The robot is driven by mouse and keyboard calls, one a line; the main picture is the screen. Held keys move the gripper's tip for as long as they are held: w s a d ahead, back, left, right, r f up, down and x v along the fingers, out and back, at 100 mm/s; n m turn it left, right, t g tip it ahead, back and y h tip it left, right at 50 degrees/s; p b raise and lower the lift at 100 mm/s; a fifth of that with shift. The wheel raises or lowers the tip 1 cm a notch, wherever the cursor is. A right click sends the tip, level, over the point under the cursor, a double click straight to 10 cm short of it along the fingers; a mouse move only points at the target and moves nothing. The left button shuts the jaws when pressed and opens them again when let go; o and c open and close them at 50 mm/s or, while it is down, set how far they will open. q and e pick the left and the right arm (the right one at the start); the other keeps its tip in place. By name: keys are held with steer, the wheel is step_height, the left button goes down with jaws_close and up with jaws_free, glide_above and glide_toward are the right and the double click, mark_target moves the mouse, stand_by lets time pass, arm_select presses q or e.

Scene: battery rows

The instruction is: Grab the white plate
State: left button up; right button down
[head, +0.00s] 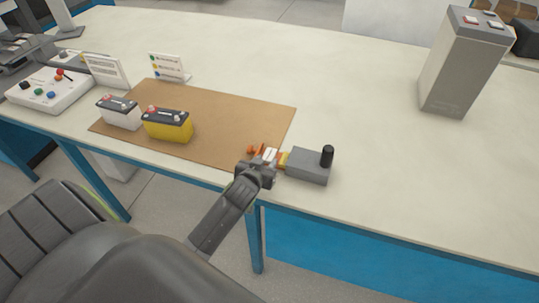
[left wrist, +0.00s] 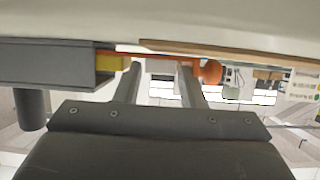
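My left gripper (head: 266,160) is at the table's front edge, just left of a small grey box (head: 309,166) with a black knob. In the left wrist view its two fingers (left wrist: 158,75) stand apart with a gap between them. A thin orange bar (left wrist: 150,57) with an orange ball (left wrist: 210,72) runs from the box's yellow end (left wrist: 111,68) across the fingertips; I cannot tell whether they touch. A small white patch (head: 269,153) shows at the fingers in the head view; I cannot tell whether it is the white plate. My right gripper is not in view.
A brown mat (head: 222,122) holds a white battery (head: 120,112) and a yellow battery (head: 168,125). Two white cards (head: 105,71) (head: 167,67) stand behind. A control box (head: 50,90) is at left, a tall grey battery (head: 461,65) at right. The table's middle (head: 340,95) is clear.

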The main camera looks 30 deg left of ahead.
arm_select(q)
steer(key=shift+c, duration=0.5)
steer(key=c, duration=0.5)
